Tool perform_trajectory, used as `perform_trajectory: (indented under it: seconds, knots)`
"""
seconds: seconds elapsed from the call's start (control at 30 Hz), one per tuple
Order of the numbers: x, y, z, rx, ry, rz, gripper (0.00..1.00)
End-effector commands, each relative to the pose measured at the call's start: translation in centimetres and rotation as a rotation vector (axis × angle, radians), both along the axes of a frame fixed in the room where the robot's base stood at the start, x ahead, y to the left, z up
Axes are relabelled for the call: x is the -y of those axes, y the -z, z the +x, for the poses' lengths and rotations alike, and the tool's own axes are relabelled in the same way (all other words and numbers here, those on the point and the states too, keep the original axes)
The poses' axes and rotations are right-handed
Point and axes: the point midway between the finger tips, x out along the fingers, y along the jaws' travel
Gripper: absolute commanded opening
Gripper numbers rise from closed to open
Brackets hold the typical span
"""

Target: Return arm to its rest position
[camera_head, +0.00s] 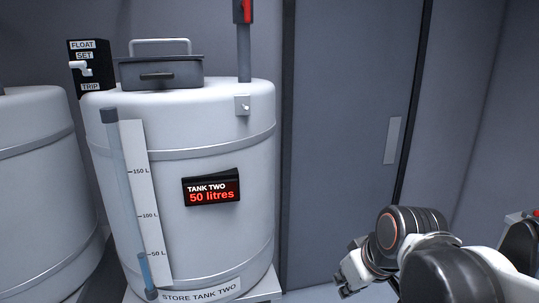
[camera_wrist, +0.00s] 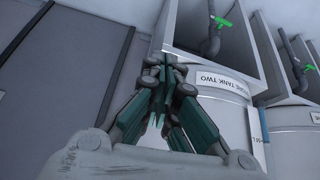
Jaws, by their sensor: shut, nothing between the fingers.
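My gripper (camera_wrist: 160,118) shows in the wrist view with its dark green fingers drawn together at the tips and nothing between them. In the head view my gripper (camera_head: 350,284) is at the lower right, at the end of my folded arm. It is apart from the white store tank two (camera_head: 215,125), to the right of it. The wrist view shows a tank labelled tank two (camera_wrist: 192,100) beyond the fingers. The tank's display (camera_head: 212,189) reads 50 litres.
Another white tank (camera_head: 35,175) stands at the left edge. A grey door (camera_head: 345,120) is behind my arm. A red-topped object (camera_head: 515,218) is partly in view at the right edge.

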Motion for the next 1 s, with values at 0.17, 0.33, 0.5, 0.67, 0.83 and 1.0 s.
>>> perform_trajectory:
  seconds: [0.17, 0.33, 0.5, 0.67, 0.83, 1.0]
  knots:
    - [1.9, -0.3, -4.1, 0.044, 0.142, 0.015, 0.00]
    - [3.3, 0.0, -7.0, 0.086, 0.257, 0.033, 0.00]
    - [4.1, 0.3, -8.6, 0.113, 0.326, 0.048, 0.00]
    - [4.3, 0.4, -8.9, 0.121, 0.343, 0.051, 0.00]
    - [4.3, 0.4, -8.9, 0.121, 0.343, 0.051, 0.00]
    - [4.3, 0.4, -8.9, 0.121, 0.343, 0.051, 0.00]
